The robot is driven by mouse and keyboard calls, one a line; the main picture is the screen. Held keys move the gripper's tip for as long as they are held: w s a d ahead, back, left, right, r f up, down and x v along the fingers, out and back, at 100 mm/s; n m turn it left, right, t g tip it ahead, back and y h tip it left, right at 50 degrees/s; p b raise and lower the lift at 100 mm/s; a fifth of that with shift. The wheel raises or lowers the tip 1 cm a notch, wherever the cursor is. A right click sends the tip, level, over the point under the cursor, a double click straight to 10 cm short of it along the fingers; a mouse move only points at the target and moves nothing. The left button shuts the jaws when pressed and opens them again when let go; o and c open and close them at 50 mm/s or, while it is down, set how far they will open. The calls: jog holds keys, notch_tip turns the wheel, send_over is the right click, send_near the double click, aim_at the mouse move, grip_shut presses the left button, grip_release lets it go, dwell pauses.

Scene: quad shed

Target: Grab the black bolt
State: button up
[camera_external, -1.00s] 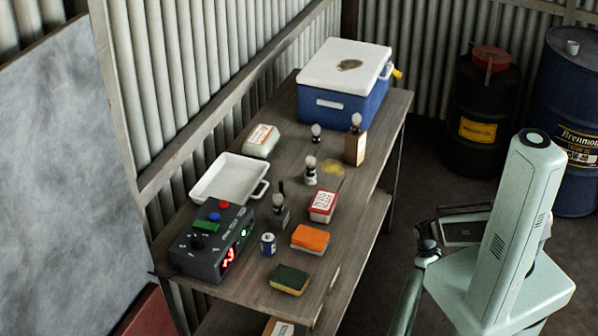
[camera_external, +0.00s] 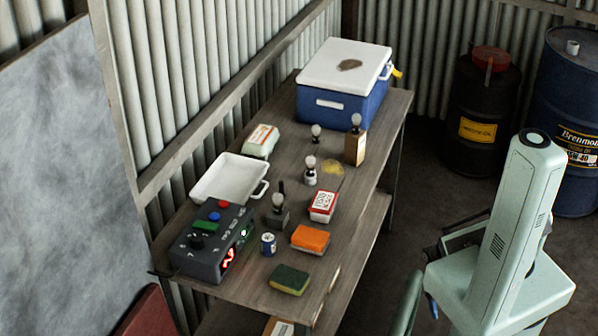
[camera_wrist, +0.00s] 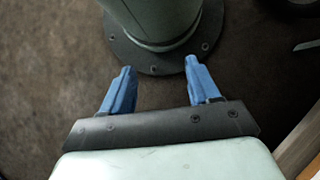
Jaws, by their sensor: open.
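I cannot clearly make out a black bolt. A small dark upright piece (camera_external: 281,187) stands on the workbench (camera_external: 225,288) behind a bulb on a dark block, too small to identify. My gripper (camera_wrist: 159,68) is open and empty in the wrist view, its two blue fingers apart. It points down at the brown floor and my own round base. In the external view a bit of blue finger shows low beside my base, off the bench at the right. No bench object lies between the fingers.
The bench holds a control box (camera_external: 210,243), white tray (camera_external: 225,178), can (camera_external: 268,244), two sponges (camera_external: 310,239) (camera_external: 289,280), red-white box (camera_external: 323,205), several bulbs, a wooden block (camera_external: 355,148) and a blue cooler (camera_external: 340,104). Drums (camera_external: 482,115) stand behind. Floor lies between bench and base.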

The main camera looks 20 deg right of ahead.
jog(key=shift+c, duration=0.4)
jog(key=shift+c, duration=0.9)
